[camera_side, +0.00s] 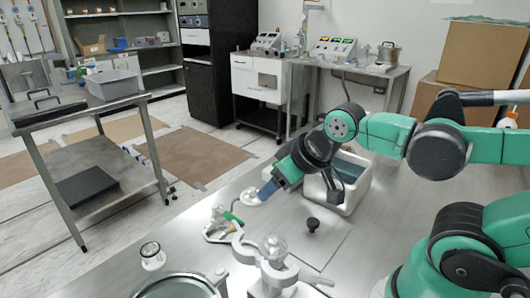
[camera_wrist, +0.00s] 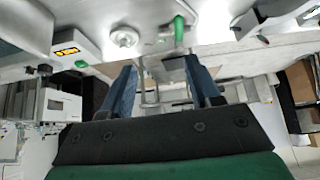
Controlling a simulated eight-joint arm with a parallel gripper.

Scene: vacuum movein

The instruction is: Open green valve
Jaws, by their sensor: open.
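The green valve (camera_side: 231,217) is a small green handle on a pale fitting on the steel bench, left of my gripper in the side view. In the wrist view the green valve (camera_wrist: 179,30) shows upright near the top, beyond the fingertips and apart from them. My gripper (camera_side: 267,190) has blue fingers and reaches down to the left over the bench, a little right of and behind the valve. In the wrist view my gripper (camera_wrist: 160,65) is open, with nothing between its fingers. A white round piece (camera_side: 251,197) lies close to the fingertips; whether they touch is unclear.
Clear glassware (camera_side: 275,248) on a white stand and a round vessel (camera_side: 180,287) are at the front. A black knob (camera_side: 313,225) stands on the bench. Bare bench lies right of the knob.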

